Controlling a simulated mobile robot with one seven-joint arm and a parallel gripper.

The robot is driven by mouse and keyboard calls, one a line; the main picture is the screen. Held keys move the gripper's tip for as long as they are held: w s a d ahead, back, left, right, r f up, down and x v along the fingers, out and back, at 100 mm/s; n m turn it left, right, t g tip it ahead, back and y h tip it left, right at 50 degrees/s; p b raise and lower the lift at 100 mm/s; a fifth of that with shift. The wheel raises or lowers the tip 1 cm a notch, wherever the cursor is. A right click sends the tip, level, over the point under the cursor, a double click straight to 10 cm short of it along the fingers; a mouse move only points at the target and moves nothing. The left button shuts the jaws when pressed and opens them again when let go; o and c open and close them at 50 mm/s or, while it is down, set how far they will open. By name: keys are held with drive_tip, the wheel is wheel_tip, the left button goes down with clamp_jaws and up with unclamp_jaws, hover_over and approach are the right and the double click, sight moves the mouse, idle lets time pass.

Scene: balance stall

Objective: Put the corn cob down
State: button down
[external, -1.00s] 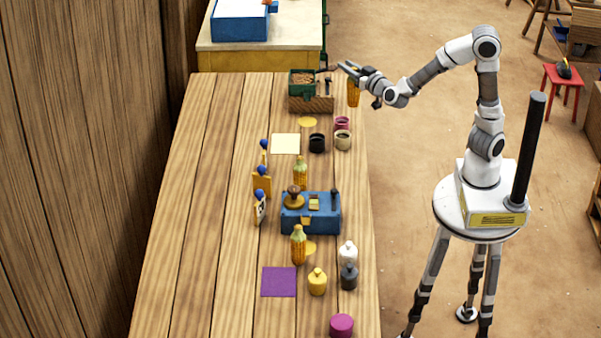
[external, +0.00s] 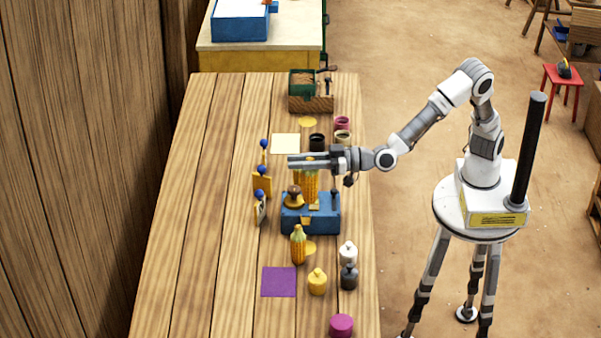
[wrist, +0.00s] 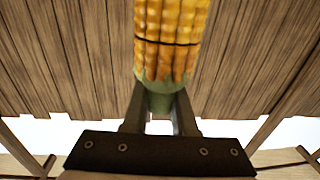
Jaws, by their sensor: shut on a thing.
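A third corn cob (external: 298,246) stands in front of the box.
Blue-topped yellow figures (external: 262,184) stand to the left. The table's left side is clear.

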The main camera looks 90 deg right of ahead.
drive_tip(key=s+a+f+n+g+y, duration=0.1)
drive_tip(key=s+a+n+y, duration=0.15)
drive_tip(key=a, duration=0.65)
drive_tip(key=s+a+f+n+y, duration=0.1)
drive_tip(key=s+a+y, duration=0.2)
drive_tip(key=a, duration=0.5)
drive_tip(key=s+a+f, duration=0.1)
drive_tip(key=a+f, duration=0.5)
drive_tip(key=f, duration=0.2)
drive_tip(key=s+a+f, duration=0.2)
drive_tip(key=a+f, duration=0.3)
drive_tip(key=f, duration=0.3)
drive_tip(key=shift+s+a+f+b, duration=0.2)
drive_tip(key=shift+s+a+b, duration=0.05)
drive_tip(key=shift+a+b, duration=0.1)
drive_tip(key=shift+f, duration=0.15)
drive_tip(key=shift+f, duration=0.15)
drive_tip(key=c, duration=0.7)
unclamp_jaws()
drive_tip(key=shift+r, duration=0.2)
